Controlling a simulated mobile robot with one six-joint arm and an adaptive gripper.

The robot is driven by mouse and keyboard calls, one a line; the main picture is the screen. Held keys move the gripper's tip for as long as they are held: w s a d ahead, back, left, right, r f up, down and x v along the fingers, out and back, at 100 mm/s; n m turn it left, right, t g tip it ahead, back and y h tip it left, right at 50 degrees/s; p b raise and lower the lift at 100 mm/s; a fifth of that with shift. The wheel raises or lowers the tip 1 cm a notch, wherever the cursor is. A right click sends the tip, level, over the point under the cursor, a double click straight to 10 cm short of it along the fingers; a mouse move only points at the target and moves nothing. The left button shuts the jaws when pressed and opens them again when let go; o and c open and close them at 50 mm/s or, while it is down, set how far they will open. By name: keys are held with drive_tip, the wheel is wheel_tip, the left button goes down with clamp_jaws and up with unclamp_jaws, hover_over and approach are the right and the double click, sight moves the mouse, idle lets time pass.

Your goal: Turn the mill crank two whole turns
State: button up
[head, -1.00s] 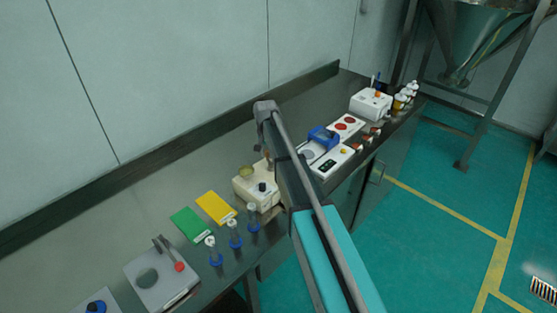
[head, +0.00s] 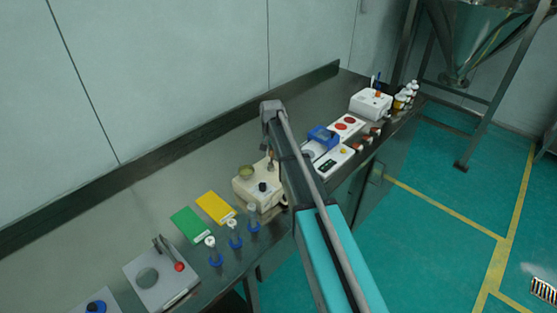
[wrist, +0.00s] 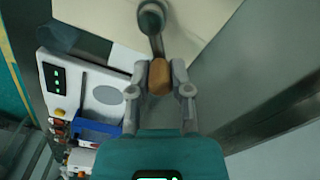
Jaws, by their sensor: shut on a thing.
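The mill is a cream box (head: 247,194) on the bench in the head view, with a greenish round top and a dark knob on its front. My arm partly covers its right side. In the wrist view the mill's cream surface (wrist: 205,22) fills the top middle. A dark metal crank arm (wrist: 155,42) runs down from a round hub to a brown crank handle (wrist: 160,78). My gripper (wrist: 160,85) is shut on this handle, one finger on each side.
A white device with a green display (head: 335,160) and a blue item (head: 323,137) stand right of the mill. A grey plate with a red-knobbed lever (head: 160,278) lies nearer.

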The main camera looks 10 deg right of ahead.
drive_tip(key=shift+s+d, duration=0.15)
drive_tip(key=shift+s, duration=0.1)
idle(0.3)
drive_tip(key=shift+s+d, duration=0.45)
drive_tip(key=shift+d, duration=0.15)
idle(0.4)
drive_tip(key=shift+s+d, duration=0.4)
drive_tip(key=shift+s, duration=0.4)
drive_tip(key=shift+s, duration=0.1)
drive_tip(key=shift+s+a, duration=0.1)
drive_tip(key=shift+s, duration=0.65)
